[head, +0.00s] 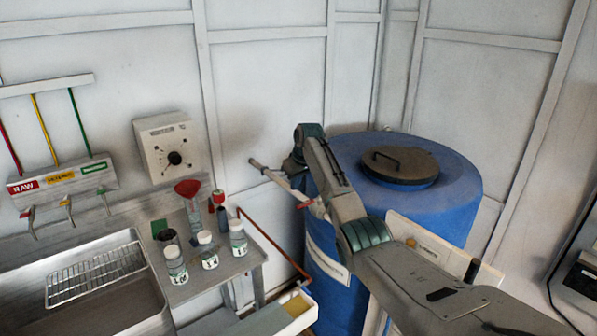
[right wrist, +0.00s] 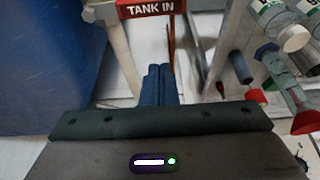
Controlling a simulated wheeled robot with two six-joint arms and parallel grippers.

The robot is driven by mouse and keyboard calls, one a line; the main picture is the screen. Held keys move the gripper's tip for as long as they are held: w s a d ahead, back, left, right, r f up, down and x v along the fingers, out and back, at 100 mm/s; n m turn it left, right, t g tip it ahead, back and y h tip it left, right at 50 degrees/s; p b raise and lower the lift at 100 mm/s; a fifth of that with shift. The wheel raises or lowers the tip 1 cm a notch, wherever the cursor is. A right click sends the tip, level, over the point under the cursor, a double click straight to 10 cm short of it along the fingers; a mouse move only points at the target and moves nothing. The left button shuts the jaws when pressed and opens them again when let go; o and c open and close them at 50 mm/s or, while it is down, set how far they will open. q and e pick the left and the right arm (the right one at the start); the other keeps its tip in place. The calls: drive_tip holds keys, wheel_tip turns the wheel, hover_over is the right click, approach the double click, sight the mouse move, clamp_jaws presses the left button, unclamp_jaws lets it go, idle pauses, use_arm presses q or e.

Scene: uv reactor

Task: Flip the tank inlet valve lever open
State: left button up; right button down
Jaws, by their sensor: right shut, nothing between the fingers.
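The red TANK IN sign (right wrist: 151,8) is at the top of the right wrist view, on a pale pipe frame. In the head view, a pale pipe (head: 268,169) runs beside the blue tank (head: 440,205), with a small red piece (head: 306,204) on it. I cannot make out the valve lever for certain in either view. My right gripper (right wrist: 160,70) is shut and empty, with its fingers below the sign in the right wrist view. In the head view the right gripper (head: 293,166) is over the pipe at the tank's left; contact cannot be told. My left gripper is out of view.
A bench with white-capped bottles (head: 176,264) and a red funnel (head: 187,188) stands left of the tank. A sink with a wire rack (head: 95,274) is farther left. A copper-red pipe (head: 275,245) slopes between bench and tank. A dark lid (head: 400,165) tops the tank.

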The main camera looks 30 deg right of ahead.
sight(307, 203)
drive_tip(key=shift+s+d+f+p, duration=0.1)
drive_tip(key=shift+s+f+p, duration=1.35)
drive_tip(key=shift+f+p, duration=0.35)
drive_tip(key=shift+r, duration=0.1)
